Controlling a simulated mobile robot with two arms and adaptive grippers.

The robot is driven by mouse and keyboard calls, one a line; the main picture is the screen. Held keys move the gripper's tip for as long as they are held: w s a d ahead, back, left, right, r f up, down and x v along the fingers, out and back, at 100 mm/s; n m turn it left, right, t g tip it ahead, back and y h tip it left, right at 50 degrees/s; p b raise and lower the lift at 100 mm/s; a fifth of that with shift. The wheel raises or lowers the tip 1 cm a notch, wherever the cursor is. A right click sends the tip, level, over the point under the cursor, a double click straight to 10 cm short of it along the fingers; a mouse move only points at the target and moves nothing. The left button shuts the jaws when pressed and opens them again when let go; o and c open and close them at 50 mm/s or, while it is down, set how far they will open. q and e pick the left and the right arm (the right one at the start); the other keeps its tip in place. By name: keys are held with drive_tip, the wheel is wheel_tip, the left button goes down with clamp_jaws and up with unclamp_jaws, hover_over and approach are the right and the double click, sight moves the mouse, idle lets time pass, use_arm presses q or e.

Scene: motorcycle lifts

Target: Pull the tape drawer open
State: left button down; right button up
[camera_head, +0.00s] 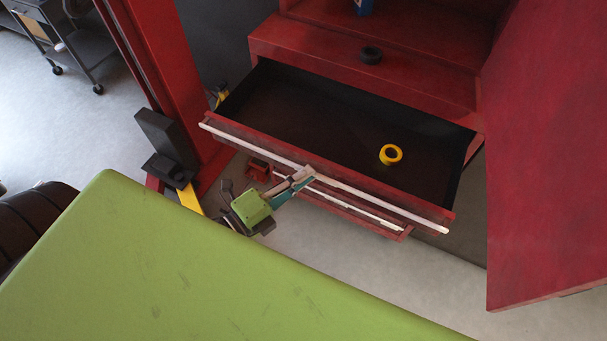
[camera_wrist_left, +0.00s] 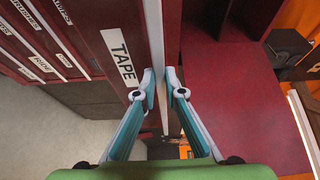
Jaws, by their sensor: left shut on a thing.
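The tape drawer (camera_head: 310,110) is pulled out of the red cabinet, and its dark inside shows in the head view. A yellow tape roll (camera_head: 391,154) lies in it towards the right. A pale handle strip (camera_head: 385,201) runs along the top of its front. In the left wrist view, the drawer front bears a white "TAPE" label (camera_wrist_left: 120,58). My left gripper (camera_head: 303,177) is shut on the handle strip near its middle; its teal fingers (camera_wrist_left: 163,92) sit on either side of the strip in the wrist view. My right gripper is not in view.
A large red panel (camera_head: 550,150) stands at the right and a red post (camera_head: 180,80) at the left. Other labelled drawer fronts (camera_wrist_left: 40,66) show in the wrist view.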

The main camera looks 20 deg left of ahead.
use_arm(q)
drive_tip(key=c, duration=2.1)
unclamp_jaws()
drive_tip(key=v, duration=1.2)
